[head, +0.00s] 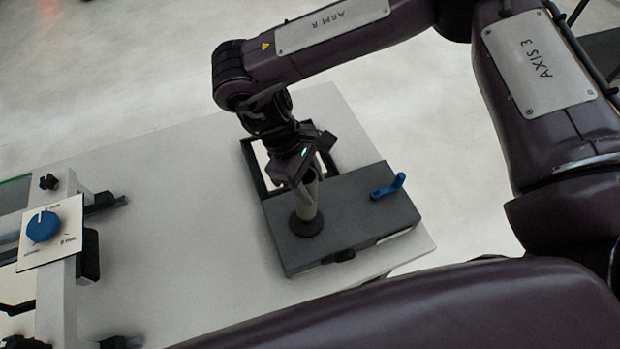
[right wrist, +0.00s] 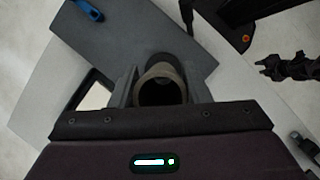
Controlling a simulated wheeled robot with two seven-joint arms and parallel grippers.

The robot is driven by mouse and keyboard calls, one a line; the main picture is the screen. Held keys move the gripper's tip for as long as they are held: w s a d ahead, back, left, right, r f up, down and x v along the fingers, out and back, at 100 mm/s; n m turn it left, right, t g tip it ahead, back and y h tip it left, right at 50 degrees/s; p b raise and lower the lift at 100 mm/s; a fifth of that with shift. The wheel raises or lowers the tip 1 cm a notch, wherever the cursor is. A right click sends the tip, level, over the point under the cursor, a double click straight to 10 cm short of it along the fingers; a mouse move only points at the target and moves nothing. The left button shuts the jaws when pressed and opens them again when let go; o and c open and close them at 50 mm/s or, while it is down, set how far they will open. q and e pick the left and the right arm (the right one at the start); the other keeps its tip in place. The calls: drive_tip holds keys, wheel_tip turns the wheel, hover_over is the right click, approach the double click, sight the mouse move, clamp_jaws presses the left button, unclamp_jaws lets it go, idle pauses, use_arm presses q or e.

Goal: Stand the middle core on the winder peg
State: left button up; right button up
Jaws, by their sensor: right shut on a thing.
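My right gripper (head: 306,188) is shut on the core, a tan-grey tube (head: 309,199), and holds it upright. In the right wrist view, the gripper (right wrist: 160,90) has one finger on each side of the core (right wrist: 161,72), and its open end shows dark inside. The core's lower end is at the dark round base (head: 305,228) on top of the grey winder (head: 350,222). No peg shows, and I cannot tell whether the core is around it or just above. A small dark jointed shape (right wrist: 290,68) at the right of the wrist view looks like my left gripper; its jaws are unclear.
The winder has a blue handle (head: 388,186) on its right side. A dark-framed opening (head: 262,165) lies behind it. A bracket with a blue knob (head: 43,226) stands at the table's left. The middle of the pale table (head: 180,220) is clear.

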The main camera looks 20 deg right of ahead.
drive_tip(key=shift+f+b, duration=1.55)
drive_tip(key=shift+f, duration=1)
drive_tip(key=o, duration=1.3)
